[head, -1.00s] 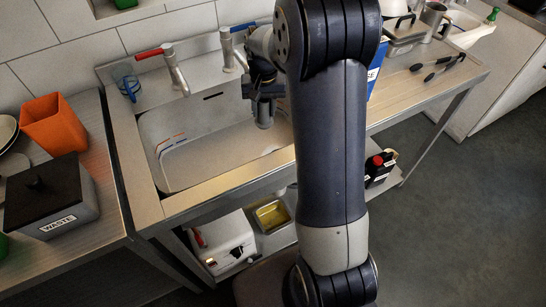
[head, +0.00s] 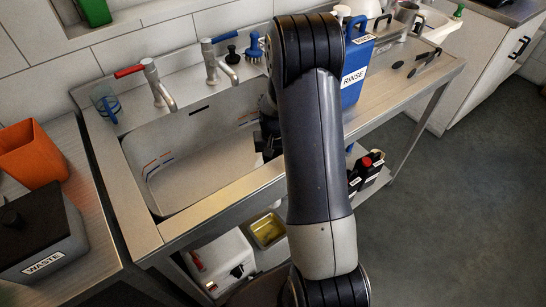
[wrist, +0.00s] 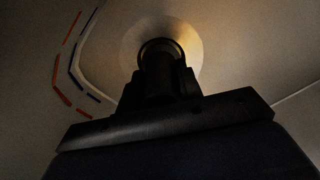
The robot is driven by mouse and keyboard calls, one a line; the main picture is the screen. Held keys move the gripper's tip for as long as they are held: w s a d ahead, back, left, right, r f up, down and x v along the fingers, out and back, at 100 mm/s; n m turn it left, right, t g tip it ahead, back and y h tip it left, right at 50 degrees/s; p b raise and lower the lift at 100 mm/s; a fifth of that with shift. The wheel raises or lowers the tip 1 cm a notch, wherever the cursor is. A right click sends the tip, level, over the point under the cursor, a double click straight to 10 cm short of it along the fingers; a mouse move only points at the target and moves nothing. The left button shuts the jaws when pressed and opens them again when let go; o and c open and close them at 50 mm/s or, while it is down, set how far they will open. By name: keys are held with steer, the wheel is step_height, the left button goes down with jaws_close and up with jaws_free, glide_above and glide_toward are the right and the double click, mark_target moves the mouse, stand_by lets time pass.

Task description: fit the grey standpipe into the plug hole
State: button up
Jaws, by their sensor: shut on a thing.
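My gripper (wrist: 163,80) is shut on the standpipe (wrist: 160,46), whose dark round end shows between and just beyond the fingers in the wrist view. Around that end is a pale, lit round area (wrist: 192,38) of the sink floor. The plug hole itself is hidden behind the pipe and fingers, so I cannot tell whether the pipe is in it or above it. In the head view my gripper (head: 268,140) is low in the right part of the sink (head: 185,180), mostly hidden by my arm; the pipe cannot be made out there.
Red and blue taps (head: 210,62) stand behind the sink. Red and blue marks (wrist: 68,65) line its left side. A blue RINSE container (head: 354,75) stands right of my arm. An orange bin (head: 32,155) and a WASTE box (head: 42,235) are at the left.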

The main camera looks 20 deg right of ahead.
steer(key=shift+f, duration=0.35)
steer(key=o, duration=1)
step_height(320, 180, up, 12)
steer(key=shift+r, duration=0.15)
step_height(320, 180, down, 12)
steer(key=shift+f, duration=0.1)
steer(key=shift+r, duration=1.7)
